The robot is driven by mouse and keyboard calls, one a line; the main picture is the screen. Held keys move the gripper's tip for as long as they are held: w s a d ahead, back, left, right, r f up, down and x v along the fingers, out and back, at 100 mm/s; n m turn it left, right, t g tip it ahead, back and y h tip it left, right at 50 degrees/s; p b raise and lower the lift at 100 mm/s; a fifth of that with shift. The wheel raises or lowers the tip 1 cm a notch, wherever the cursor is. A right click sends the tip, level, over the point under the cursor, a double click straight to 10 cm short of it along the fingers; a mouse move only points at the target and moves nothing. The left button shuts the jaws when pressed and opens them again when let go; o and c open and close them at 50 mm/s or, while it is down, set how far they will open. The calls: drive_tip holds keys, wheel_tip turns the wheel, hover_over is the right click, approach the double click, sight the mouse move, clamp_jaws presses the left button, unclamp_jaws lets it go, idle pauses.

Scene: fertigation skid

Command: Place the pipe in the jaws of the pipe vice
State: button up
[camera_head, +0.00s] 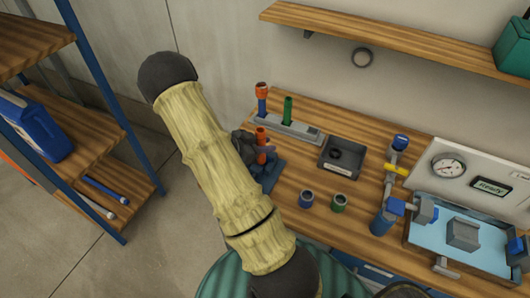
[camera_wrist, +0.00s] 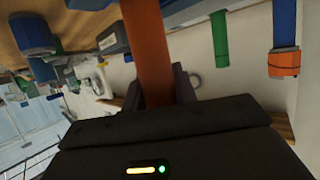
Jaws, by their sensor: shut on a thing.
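An orange pipe (camera_head: 261,134) stands roughly upright in my gripper (camera_head: 259,150), which is shut on it. In the wrist view the pipe (camera_wrist: 150,50) rises large between the two dark fingers of my gripper (camera_wrist: 159,88). A blue fixture (camera_head: 271,175), which looks like the pipe vice, sits at the left end of the bench just below the held pipe. My arm hides much of it, and its jaws do not show clearly. I cannot tell whether the pipe's lower end touches it.
A grey rack (camera_head: 300,131) behind holds a green pipe (camera_head: 287,108) and a blue, orange-topped pipe (camera_head: 262,98). A dark tray (camera_head: 341,158), blue cup (camera_head: 306,199) and green cup (camera_head: 339,203) stand right. A valve assembly (camera_head: 390,185) and gauge panel (camera_head: 470,170) are farther right.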

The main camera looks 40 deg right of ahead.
drive_tip(key=shift+f+p, duration=0.3)
drive_tip(key=shift+f, duration=1.8)
drive_tip(key=shift+f, duration=0.15)
drive_tip(key=o, duration=0.9)
drive_tip(key=shift+o, duration=0.2)
drive_tip(key=b+v, duration=0.2)
drive_tip(key=v, duration=1)
